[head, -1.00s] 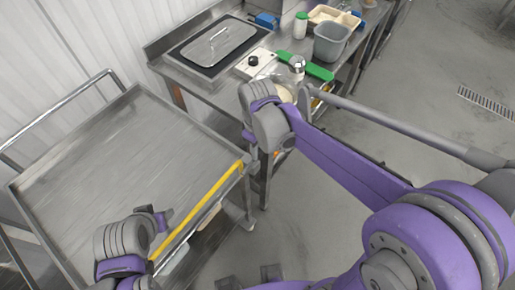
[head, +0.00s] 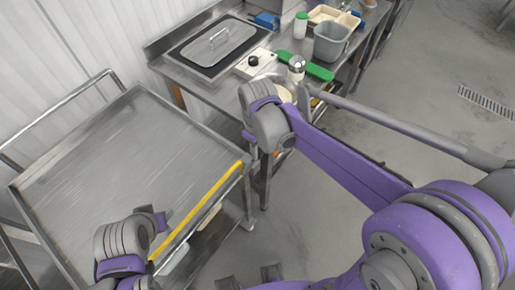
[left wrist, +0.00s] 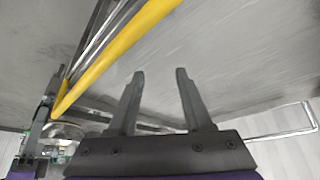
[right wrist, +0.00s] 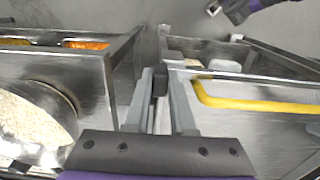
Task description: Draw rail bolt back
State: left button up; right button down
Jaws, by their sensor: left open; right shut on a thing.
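The yellow rail (head: 198,212) runs along the right edge of the steel cart (head: 120,160). It also shows in the left wrist view (left wrist: 115,57) and the right wrist view (right wrist: 255,105). My right gripper (right wrist: 160,88) is shut on a small dark piece (right wrist: 160,80), which seems to be the rail bolt, at the gap between counter and cart. The fingers hide most of it, and I cannot tell how far it is drawn. In the head view my right wrist hides that grip. My left gripper (left wrist: 159,75) is open and empty, beside the yellow rail at the cart's near end.
The counter (head: 205,93) stands behind the cart. A round pot of rice (right wrist: 35,120) is close to the left of my right gripper. The cart top is bare.

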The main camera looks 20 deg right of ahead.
jog(key=w+d, duration=0.2)
jog(key=shift+w+d, duration=0.1)
jog(key=shift+d, duration=0.25)
jog(key=c, duration=0.8)
grip_release()
jog(key=shift+o, duration=0.2)
notch_tip(320, 180, up, 11)
jog(key=shift+f, duration=0.1)
jog(key=s+d+f+m+t, duration=0.1)
jog(key=s+f+m+t, duration=0.1)
jog(key=s, duration=0.5)
jog(key=s+d+f+m+t, duration=0.2)
jog(key=s+f+m+t, duration=0.1)
jog(key=s+f+m, duration=0.2)
notch_tip(320, 180, down, 2)
jog(key=s, duration=0.2)
jog(key=shift+s+d+f+m+t, duration=0.15)
jog(key=shift+s+d+m+t, duration=0.15)
jog(key=shift+s, duration=0.1)
